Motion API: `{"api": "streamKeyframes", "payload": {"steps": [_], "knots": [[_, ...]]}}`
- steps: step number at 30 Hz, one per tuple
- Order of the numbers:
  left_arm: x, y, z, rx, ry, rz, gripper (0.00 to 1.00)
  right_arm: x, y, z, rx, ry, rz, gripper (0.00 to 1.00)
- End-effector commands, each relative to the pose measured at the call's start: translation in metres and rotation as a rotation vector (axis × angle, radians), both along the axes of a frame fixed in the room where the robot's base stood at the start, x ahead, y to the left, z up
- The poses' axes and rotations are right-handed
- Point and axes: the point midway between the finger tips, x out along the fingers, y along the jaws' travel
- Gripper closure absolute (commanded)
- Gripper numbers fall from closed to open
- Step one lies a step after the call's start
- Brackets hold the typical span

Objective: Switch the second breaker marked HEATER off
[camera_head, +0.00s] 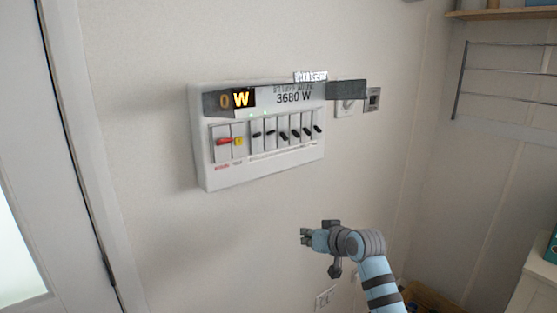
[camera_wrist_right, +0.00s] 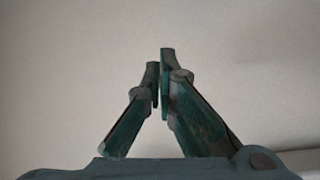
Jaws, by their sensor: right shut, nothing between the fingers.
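The white breaker panel (camera_head: 262,136) is fixed to the wall in the head view. The labels under the breakers are too small to read, so I cannot tell which is marked HEATER. The display reads 0 W and 3680 W. My right gripper (camera_head: 306,236) is below and right of the panel, apart from it. In the right wrist view its fingers (camera_wrist_right: 160,85) are shut and empty, before bare wall. My left gripper is not in view.
A switch (camera_head: 348,107) and a socket (camera_head: 373,98) are on the wall right of the panel. A low socket (camera_head: 325,298) is below my right gripper. A door (camera_head: 30,160) is at the left, a wire rack (camera_head: 505,85) at the right. The wall below the panel is bare.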

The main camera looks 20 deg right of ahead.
Motion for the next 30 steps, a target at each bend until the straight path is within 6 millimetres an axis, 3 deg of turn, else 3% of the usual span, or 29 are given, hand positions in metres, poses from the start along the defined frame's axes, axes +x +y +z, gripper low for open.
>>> {"api": "streamKeyframes", "payload": {"steps": [1,4,6,9,10,14,23,30], "knots": [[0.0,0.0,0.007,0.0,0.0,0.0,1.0,0.004,0.006,0.068,-0.001,-0.078,0.033,1.0],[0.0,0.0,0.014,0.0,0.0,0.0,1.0,-0.008,0.019,0.182,-0.018,-0.211,0.109,1.0],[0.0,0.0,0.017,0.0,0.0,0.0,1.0,-0.025,0.027,0.245,-0.042,-0.291,0.156,1.0],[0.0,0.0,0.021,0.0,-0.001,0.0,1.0,-0.05,0.035,0.305,-0.079,-0.37,0.204,1.0],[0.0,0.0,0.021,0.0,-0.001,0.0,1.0,-0.056,0.037,0.317,-0.088,-0.387,0.215,1.0],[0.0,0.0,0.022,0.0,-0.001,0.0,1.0,-0.07,0.041,0.339,-0.109,-0.418,0.236,1.0],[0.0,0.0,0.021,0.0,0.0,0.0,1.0,-0.069,0.042,0.338,-0.109,-0.418,0.236,1.0],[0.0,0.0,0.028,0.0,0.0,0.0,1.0,-0.045,0.052,0.335,-0.105,-0.415,0.238,1.0]]}}
